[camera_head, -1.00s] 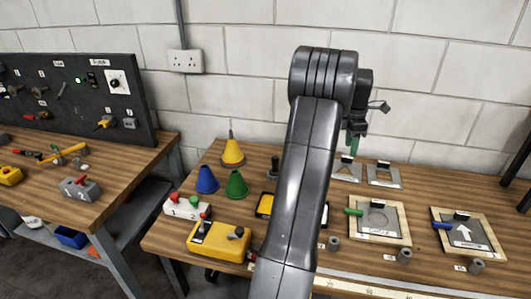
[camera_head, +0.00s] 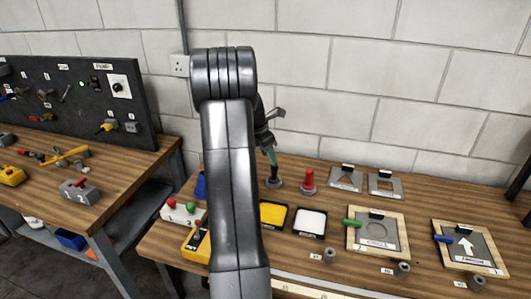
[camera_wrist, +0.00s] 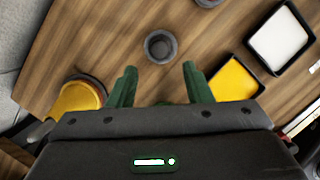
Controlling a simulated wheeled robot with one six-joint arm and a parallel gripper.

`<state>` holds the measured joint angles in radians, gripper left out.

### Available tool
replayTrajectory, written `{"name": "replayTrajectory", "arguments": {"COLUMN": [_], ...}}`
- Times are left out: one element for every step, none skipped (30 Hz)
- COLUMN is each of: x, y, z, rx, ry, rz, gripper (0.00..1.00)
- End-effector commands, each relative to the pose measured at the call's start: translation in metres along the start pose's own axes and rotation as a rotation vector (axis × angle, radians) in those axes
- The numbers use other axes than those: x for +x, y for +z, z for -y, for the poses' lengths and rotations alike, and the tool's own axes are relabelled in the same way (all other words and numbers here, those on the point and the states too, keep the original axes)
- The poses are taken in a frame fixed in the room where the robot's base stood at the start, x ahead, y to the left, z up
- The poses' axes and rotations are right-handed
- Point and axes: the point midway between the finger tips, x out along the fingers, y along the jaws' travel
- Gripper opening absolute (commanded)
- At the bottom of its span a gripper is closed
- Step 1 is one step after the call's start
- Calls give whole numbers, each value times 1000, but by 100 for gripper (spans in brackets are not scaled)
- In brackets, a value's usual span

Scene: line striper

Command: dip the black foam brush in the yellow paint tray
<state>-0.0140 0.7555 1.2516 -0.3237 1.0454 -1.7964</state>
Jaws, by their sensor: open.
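The yellow paint tray (camera_head: 288,207), black-rimmed with yellow inside, lies on the bench right of my arm. It also shows in the wrist view (camera_wrist: 235,82), right of my fingers. A dark upright piece on a round grey base (camera_head: 275,183), which looks like the black foam brush in its holder, stands behind the tray. In the wrist view a dark round top (camera_wrist: 160,46) shows just beyond my fingertips, centred between them. My gripper (camera_head: 271,159) is open and empty, its green fingers (camera_wrist: 159,69) pointing down above the dark piece. Foam is not discernible.
A red-handled piece (camera_head: 308,181) stands close right of the dark one. A white tray (camera_head: 311,223) lies right of the yellow one. Stencil frames (camera_head: 378,233) fill the bench's right. The wall is behind.

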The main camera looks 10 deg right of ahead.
Motion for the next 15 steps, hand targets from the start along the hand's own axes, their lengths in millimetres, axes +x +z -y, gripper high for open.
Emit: {"name": "replayTrajectory", "arguments": {"x": [11, 15, 19, 23, 27, 31, 35, 39, 42, 45, 48, 53, 56, 59, 63], "y": [-1, -1, -1, -1, -1, -1, -1, -1, 0, 0, 0, 0, 0, 0, 0], "z": [0, 0, 0, 0, 0, 0, 0, 0, 0, 0, 1, 1, 0, 0, 0], "rx": [1, 1, 1, 1, 2, 2, 2, 2, 2, 2, 2, 2, 2, 2, 2], "ry": [-1, 0, 0, 0, 0, 0, 0, 0, 0, -1, -2, -2, -2, -1, 0], "rz": [0, 0, 0, 0, 0, 0, 0, 0, 0, -1, -1, -1, -1, -1, -1], "gripper": [45, 45, 45, 45, 45, 45, 45, 45, 45, 45, 45, 45, 45, 45, 45]}}
